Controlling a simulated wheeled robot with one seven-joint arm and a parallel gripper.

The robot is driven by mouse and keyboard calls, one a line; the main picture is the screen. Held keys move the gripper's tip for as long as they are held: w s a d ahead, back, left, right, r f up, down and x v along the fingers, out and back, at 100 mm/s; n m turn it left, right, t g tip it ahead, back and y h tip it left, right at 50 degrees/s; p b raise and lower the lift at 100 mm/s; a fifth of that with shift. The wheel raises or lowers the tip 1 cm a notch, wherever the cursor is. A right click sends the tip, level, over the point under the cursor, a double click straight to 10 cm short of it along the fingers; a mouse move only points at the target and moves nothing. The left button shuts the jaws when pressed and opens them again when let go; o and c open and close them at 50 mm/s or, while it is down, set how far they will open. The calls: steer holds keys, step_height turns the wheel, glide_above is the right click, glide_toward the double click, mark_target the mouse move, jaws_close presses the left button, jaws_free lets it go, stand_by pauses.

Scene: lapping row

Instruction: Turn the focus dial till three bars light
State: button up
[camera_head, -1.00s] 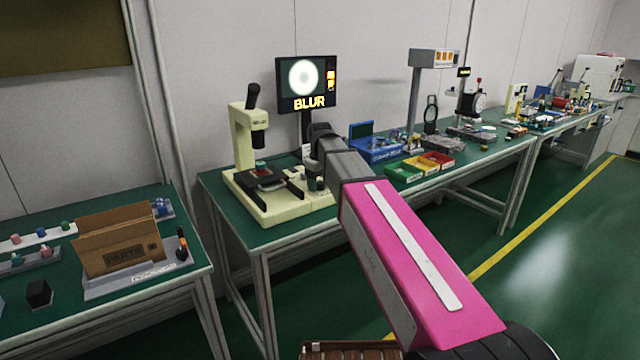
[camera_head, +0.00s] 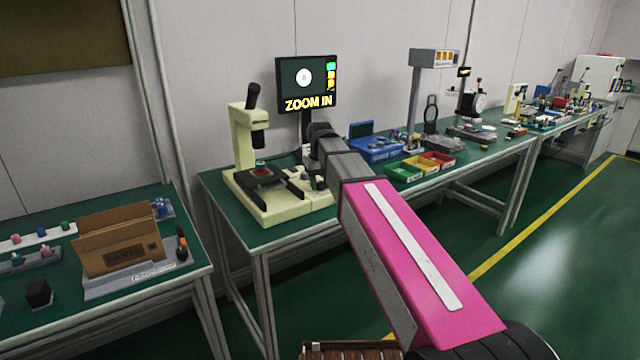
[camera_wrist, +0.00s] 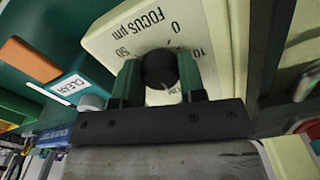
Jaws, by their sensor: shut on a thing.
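The focus dial (camera_wrist: 160,66) is a black round knob on a cream panel (camera_wrist: 215,40) marked "FOCUS µm" with numbers around it, upside down in the wrist view. My gripper (camera_wrist: 158,76) is shut on the dial, one dark green finger on each side. The monitor (camera_head: 307,84) behind the microscope (camera_head: 246,135) reads "ZOOM IN" and shows a small bright disc. At its right edge a green bar is lit above two yellow-orange bars. In the head view my arm hides the fingertips and the dial.
A blue box (camera_head: 375,152) and coloured trays (camera_head: 420,166) stand right of the microscope. In the wrist view a "CLEAR" label (camera_wrist: 68,85) is left of the panel. A cardboard box (camera_head: 118,240) sits on the left bench.

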mark_target(320, 182)
steer(key=shift+m, duration=0.3)
steer(key=o, duration=0.9)
steer(key=shift+r, duration=0.15)
step_height(320, 182, up, 11)
steer(key=shift+f, duration=0.2)
